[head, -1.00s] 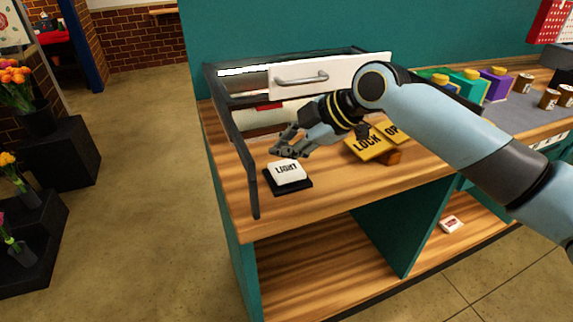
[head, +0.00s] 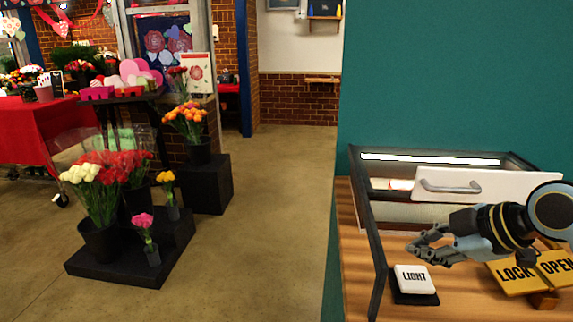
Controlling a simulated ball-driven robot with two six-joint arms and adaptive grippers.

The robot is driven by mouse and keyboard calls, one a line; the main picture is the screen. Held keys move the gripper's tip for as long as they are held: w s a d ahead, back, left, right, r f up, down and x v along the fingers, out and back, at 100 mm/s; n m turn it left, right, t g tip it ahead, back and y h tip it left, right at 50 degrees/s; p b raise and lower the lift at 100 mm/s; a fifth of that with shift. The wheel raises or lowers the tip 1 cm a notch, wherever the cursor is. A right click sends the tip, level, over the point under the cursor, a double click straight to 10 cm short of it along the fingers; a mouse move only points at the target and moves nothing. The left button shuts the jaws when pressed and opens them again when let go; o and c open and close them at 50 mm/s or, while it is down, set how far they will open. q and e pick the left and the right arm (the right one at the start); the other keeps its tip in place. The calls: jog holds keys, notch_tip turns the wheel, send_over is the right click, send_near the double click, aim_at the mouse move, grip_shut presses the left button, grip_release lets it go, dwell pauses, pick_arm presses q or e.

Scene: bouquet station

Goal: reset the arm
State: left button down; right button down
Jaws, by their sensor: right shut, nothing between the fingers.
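My right gripper (head: 424,247) comes in from the right edge in the head view. Its fingers are shut with nothing between them. It hangs above the wooden counter, just above and behind the white LIGHT button (head: 414,279) on its black base, apart from it as far as I can tell. The yellow LOCK sign (head: 514,278) and OPEN sign (head: 558,268) lie to the right, below my forearm. A white drawer front with a grey handle (head: 450,186) sits in the dark frame behind the gripper. My left gripper is not in view.
The dark metal frame (head: 373,240) stands along the left of the wooden counter (head: 352,262). A teal wall (head: 450,80) rises behind. Flower buckets stand on black steps (head: 120,264) at left, with a red-covered table (head: 45,125) beyond. The floor (head: 270,220) between is clear.

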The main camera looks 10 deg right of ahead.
jog(key=s+a+f+m+g+h, duration=0.1)
jog(key=s+f+m+g+h, duration=0.15)
jog(key=s+m, duration=0.7)
jog(key=s+a+f+m+g+h, duration=0.1)
jog(key=s+m+g+h, duration=0.2)
jog(key=s, duration=1.2)
jog(key=s+d+f+b, duration=0.15)
jog(key=f+b, duration=0.35)
jog(key=f, duration=1.3)
jog(key=s+d+f+b, duration=0.15)
jog(key=f+b, duration=0.25)
jog(key=f, duration=1.5)
jog(key=s+f+m+g+b, duration=0.1)
jog(key=s+f+b, duration=0.4)
jog(key=s+f, duration=1.2)
notch_tip(320, 180, down, 2)
jog(key=shift+s+d+f+b, duration=0.1)
jog(key=shift+s+d+b, duration=0.15)
jog(key=shift+b, duration=0.1)
jog(key=shift+g+y, duration=0.25)
